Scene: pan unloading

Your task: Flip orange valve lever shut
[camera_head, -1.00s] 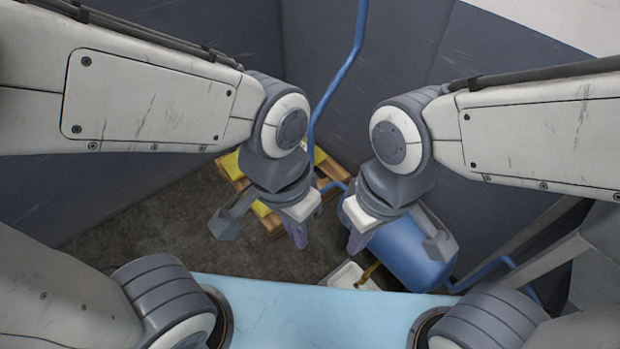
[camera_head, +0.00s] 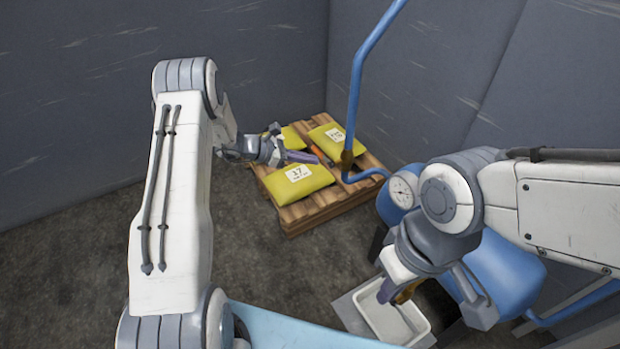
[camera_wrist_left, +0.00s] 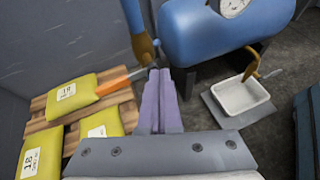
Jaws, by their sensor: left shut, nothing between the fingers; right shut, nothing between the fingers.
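The orange valve lever (camera_head: 320,155) sticks out to the left from a brass valve (camera_head: 347,160) on the blue vertical pipe (camera_head: 356,90). In the left wrist view the lever (camera_wrist_left: 120,80) slants down and left from the valve (camera_wrist_left: 145,48). My left gripper (camera_head: 302,157) is shut and empty, its purple fingers just left of the lever in the head view. In the left wrist view its fingertips (camera_wrist_left: 160,75) appear right of the lever, close below the valve; I cannot tell whether they touch. My right gripper (camera_head: 392,290) is shut and empty over the white tray.
Yellow bags (camera_head: 298,183) lie on a wooden pallet (camera_head: 318,210) under the pipe. A blue tank (camera_head: 505,270) with a gauge (camera_head: 402,192) stands right. A white tray (camera_head: 375,315) sits below a brass tap (camera_wrist_left: 252,65). Grey walls stand behind; the left floor is clear.

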